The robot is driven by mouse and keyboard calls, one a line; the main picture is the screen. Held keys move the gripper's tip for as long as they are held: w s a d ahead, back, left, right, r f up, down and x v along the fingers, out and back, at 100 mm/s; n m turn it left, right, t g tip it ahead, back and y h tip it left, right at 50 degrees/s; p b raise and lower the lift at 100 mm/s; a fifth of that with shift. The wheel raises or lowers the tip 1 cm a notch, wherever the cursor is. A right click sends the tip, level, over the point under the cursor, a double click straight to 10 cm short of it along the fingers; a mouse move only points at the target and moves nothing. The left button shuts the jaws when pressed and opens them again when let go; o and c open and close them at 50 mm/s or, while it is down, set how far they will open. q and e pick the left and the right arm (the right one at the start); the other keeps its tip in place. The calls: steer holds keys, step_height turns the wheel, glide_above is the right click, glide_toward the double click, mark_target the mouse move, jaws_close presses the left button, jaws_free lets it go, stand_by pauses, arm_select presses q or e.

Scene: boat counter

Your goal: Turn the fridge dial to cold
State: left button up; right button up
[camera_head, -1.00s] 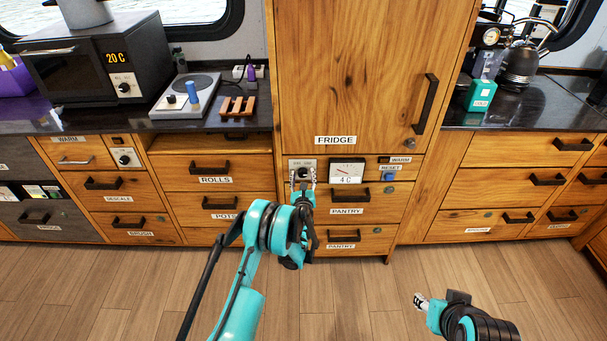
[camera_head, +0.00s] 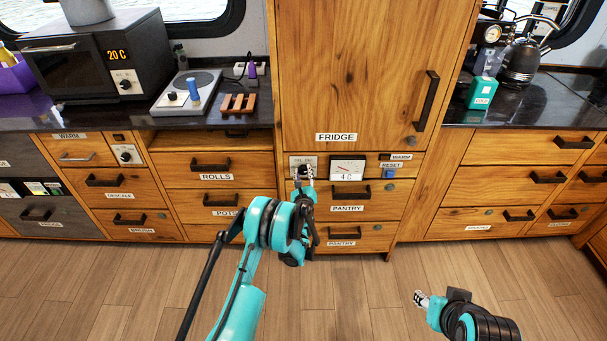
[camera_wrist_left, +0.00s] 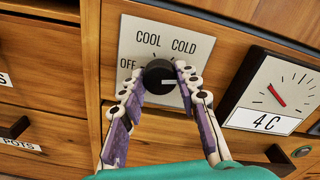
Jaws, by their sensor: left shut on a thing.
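The fridge dial (camera_wrist_left: 158,73) is a black round knob on a pale plate (camera_wrist_left: 135,40) marked OFF, COOL and COLD. In the left wrist view its white mark points right, lying clockwise of the COLD label. My left gripper (camera_wrist_left: 155,78) is shut on the dial, one finger on each side. In the head view the left gripper (camera_head: 303,174) reaches the plate (camera_head: 296,161) under the FRIDGE label and hides most of the dial. The gauge (camera_head: 347,169) beside it reads 4 C; its red needle shows in the left wrist view (camera_wrist_left: 276,93). My right gripper (camera_head: 421,299) is low, over the floor.
Pantry drawers (camera_head: 350,191) with black handles lie just below. The tall fridge door (camera_head: 350,70) is closed above. The wooden floor (camera_head: 360,290) in front is clear.

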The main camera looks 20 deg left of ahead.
mark_target(304, 147)
arm_select(q)
steer(key=n, duration=0.4)
steer(key=shift+n, duration=0.3)
steer(key=n, duration=0.4)
steer(key=shift+n, duration=0.3)
steer(key=o, duration=1.2)
steer(key=shift+c, duration=0.2)
steer(key=r, duration=0.9)
steer(key=shift+d+r, duration=0.25)
steer(key=shift+a+r, duration=0.2)
steer(key=shift+r, duration=0.15)
